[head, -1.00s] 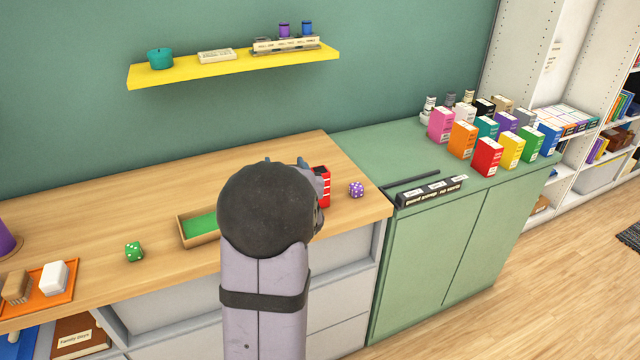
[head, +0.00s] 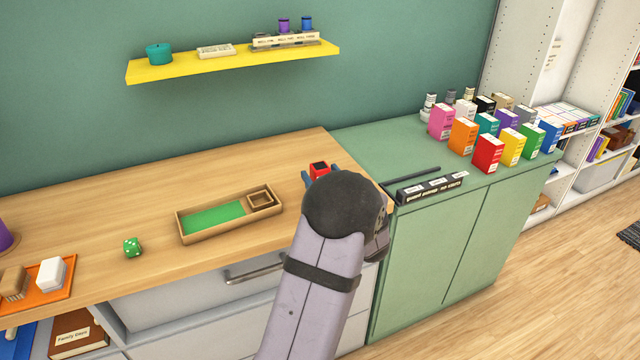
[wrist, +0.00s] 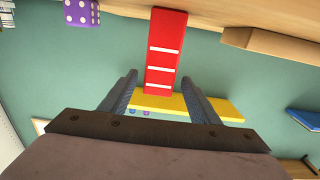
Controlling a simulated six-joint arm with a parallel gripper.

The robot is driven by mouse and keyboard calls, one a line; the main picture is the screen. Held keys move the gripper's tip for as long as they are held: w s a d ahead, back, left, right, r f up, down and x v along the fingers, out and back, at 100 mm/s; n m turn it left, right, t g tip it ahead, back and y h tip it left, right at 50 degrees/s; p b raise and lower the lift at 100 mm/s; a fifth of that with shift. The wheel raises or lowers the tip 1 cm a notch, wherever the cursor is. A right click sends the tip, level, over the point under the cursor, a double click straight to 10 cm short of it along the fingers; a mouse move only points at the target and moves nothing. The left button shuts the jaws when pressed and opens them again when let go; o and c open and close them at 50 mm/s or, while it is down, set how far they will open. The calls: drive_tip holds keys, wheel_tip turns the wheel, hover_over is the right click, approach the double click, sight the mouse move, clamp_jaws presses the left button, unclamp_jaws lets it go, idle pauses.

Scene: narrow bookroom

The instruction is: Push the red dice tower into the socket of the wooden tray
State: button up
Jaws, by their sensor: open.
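The red dice tower (head: 319,168) stands on the wooden counter to the right of the tray, with its lower part hidden by my arm in the head view. The wrist view, with the counter at the top, shows the tower (wrist: 166,50) with white stripes, centred ahead of my open gripper (wrist: 163,86). One finger is on each side of its line, with gaps to both; I cannot tell how deep it sits between them. The wooden tray (head: 190,239) has a green floor and a small square empty socket (head: 262,199) at its right end.
A purple die (wrist: 81,12) sits near the tower, seen only in the wrist view. A yellow shelf (head: 190,70) hangs on the wall above. Counter between tray and tower is clear.

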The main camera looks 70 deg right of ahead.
drive_tip(key=shift+w+d, duration=0.35)
drive_tip(key=shift+w, duration=0.05)
drive_tip(key=shift+w+d+r, duration=0.1)
drive_tip(key=shift+w+d, duration=0.05)
drive_tip(key=shift+d, duration=0.05)
drive_tip(key=shift+p+x, duration=0.95)
drive_tip(key=shift+x, duration=1.4)
drive_tip(key=c, duration=1.1)
